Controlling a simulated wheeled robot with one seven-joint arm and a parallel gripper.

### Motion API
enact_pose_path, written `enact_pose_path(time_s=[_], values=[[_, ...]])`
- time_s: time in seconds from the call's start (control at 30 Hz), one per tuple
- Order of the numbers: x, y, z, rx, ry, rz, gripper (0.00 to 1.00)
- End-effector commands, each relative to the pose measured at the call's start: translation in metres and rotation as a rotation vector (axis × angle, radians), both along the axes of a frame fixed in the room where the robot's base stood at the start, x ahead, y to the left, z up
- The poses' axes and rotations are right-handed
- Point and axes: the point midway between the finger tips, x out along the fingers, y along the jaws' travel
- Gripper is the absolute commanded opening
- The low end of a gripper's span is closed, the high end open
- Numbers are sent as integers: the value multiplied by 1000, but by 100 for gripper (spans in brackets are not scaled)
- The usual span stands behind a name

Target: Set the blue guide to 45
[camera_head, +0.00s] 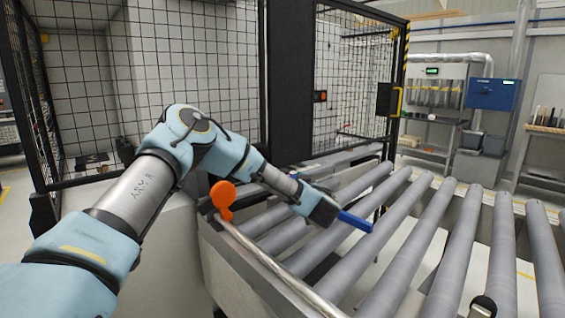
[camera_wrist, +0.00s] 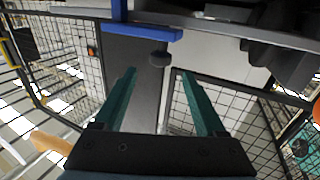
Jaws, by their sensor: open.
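The blue guide (camera_head: 355,221) is a short blue bar over the rollers, just beyond the end of my arm in the head view. In the wrist view the blue guide (camera_wrist: 135,34) crosses the top of the picture, with a dark round knob (camera_wrist: 159,59) below it. My gripper (camera_wrist: 158,73) is open, its two teal fingers apart. The knob appears between and slightly beyond the fingertips, and nothing is held. In the head view my gripper (camera_head: 322,209) is close to the guide; I cannot tell whether they touch. No scale or number 45 is readable.
Grey conveyor rollers (camera_head: 405,235) run across the right. A metal rail (camera_head: 270,262) with an orange round piece (camera_head: 222,194) borders them beside my arm. A black mesh fence (camera_head: 200,60) stands behind. A blue box (camera_head: 492,94) hangs on the far wall.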

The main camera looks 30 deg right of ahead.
Motion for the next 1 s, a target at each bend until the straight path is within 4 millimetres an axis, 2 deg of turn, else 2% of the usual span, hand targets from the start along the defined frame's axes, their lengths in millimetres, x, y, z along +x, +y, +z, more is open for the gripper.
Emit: enact_pose_path(time_s=[0.17, 0.4, 0.6, 0.8, 1.0], values=[[19, -2, 2, 0, 0, 8, 73], [64, -11, 3, -2, -1, 7, 73], [92, -18, 2, -2, -1, 4, 73], [104, -20, 1, 1, -2, 2, 73], [105, -20, 0, 1, -2, 2, 73]])
